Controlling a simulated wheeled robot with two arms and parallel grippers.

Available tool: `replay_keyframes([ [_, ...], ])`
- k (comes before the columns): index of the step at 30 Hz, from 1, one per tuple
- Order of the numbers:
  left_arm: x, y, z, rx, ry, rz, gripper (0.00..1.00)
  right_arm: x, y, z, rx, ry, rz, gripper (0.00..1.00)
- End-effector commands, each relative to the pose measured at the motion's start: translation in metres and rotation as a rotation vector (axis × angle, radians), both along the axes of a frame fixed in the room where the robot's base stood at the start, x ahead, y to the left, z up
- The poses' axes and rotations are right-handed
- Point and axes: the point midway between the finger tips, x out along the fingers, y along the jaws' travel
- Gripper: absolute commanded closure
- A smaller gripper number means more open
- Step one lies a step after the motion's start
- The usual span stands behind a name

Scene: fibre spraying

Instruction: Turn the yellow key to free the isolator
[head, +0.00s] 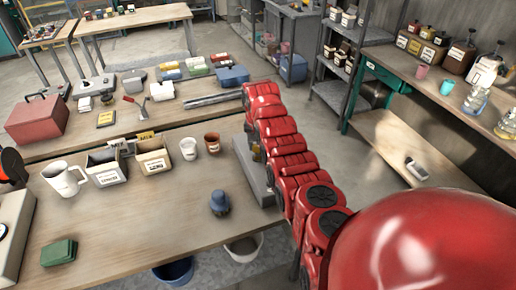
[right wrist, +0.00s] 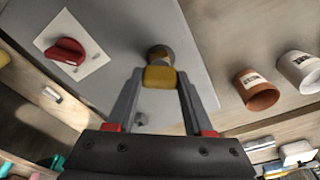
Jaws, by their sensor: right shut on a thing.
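In the right wrist view, the yellow key (right wrist: 160,77) sits in a round metal lock on a grey panel. My right gripper (right wrist: 160,82) is shut on the key, one finger on each side. The red isolator knob (right wrist: 68,52) is on a white label plate on the same panel, left of the key. In the head view, the grey box (head: 252,170) stands at the right end of the front bench, and my red right arm hides most of it. My left gripper is not in view.
On the front bench (head: 140,220) are a white jug (head: 64,180), two labelled bins, a white cup (head: 188,149), a brown cup (head: 212,143), a blue-grey object (head: 219,203) and a green block (head: 58,252). The bench's front middle is mostly clear.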

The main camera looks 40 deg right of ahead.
Motion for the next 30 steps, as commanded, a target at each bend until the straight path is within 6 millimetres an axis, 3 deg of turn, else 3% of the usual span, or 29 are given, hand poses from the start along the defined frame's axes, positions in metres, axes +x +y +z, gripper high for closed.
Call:
replay_keyframes([
  [1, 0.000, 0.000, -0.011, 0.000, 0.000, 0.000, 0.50, 0.001, 0.001, -0.006, 0.000, 0.000, -0.041, 1.00],
  [9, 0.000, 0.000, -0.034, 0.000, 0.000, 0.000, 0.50, 0.000, 0.001, -0.004, 0.000, 0.001, -0.246, 1.00],
  [19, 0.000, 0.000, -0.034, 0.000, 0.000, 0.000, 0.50, 0.000, 0.001, -0.001, 0.002, 0.002, -0.283, 1.00],
  [20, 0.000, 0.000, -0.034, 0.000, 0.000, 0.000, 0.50, 0.000, 0.001, 0.000, 0.002, 0.002, -0.283, 0.47],
  [25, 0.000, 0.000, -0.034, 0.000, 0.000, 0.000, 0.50, 0.000, 0.001, 0.000, 0.001, 0.001, -0.282, 0.16],
  [30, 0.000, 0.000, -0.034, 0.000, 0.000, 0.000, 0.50, 0.000, 0.000, 0.000, 0.001, 0.000, -0.282, 0.13],
])
